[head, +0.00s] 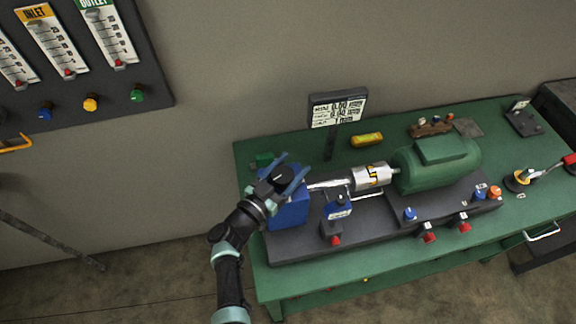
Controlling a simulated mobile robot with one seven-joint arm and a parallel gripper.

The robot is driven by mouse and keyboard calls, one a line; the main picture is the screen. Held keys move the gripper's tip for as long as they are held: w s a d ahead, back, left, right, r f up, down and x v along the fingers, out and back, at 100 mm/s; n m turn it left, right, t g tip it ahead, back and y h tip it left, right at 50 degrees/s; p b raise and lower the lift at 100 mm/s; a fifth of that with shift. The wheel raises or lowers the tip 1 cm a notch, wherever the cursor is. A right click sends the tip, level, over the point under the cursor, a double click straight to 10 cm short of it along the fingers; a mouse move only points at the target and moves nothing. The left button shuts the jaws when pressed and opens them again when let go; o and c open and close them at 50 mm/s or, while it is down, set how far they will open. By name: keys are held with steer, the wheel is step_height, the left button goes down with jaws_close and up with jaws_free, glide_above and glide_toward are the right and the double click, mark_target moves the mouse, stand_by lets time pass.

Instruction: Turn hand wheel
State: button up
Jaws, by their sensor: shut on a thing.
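My gripper (281,177) is at the left end of the green bench, over a blue housing (288,213) of the pump unit. Its two blue fingers stand on either side of a dark round part, which looks like the hand wheel (282,172). The gripper is shut on it. The fingers and wrist hide part of the wheel and of the housing, so the wheel's turn angle cannot be read.
A silver cylinder (371,177) and a green motor (437,164) lie right of the housing. A small display (338,108) stands behind. Gauges (52,38) hang on a wall panel at upper left.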

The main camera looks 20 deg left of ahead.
steer(key=m+g+h+b, duration=0.1)
steer(key=h, duration=0.1)
steer(key=m+g+h+b, duration=0.1)
steer(key=m+h+b, duration=0.1)
steer(key=shift+s+d+f, duration=0.1)
steer(key=shift+d, duration=0.1)
steer(key=h+b, duration=0.1)
steer(key=m+g+h+b, duration=0.1)
steer(key=shift+s+d+m+b, duration=0.15)
steer(key=shift+d+m+b, duration=0.1)
steer(key=shift+m+b, duration=0.05)
steer(key=shift+r+g+h, duration=0.25)
steer(key=shift+g+h, duration=0.15)
steer(key=o, duration=1.4)
steer(key=shift+s+f, duration=0.1)
steer(key=shift+c, duration=0.2)
steer(key=shift+d, duration=0.1)
steer(key=b+v, duration=0.1)
steer(key=v, duration=1.2)
steer(key=shift+b, duration=0.35)
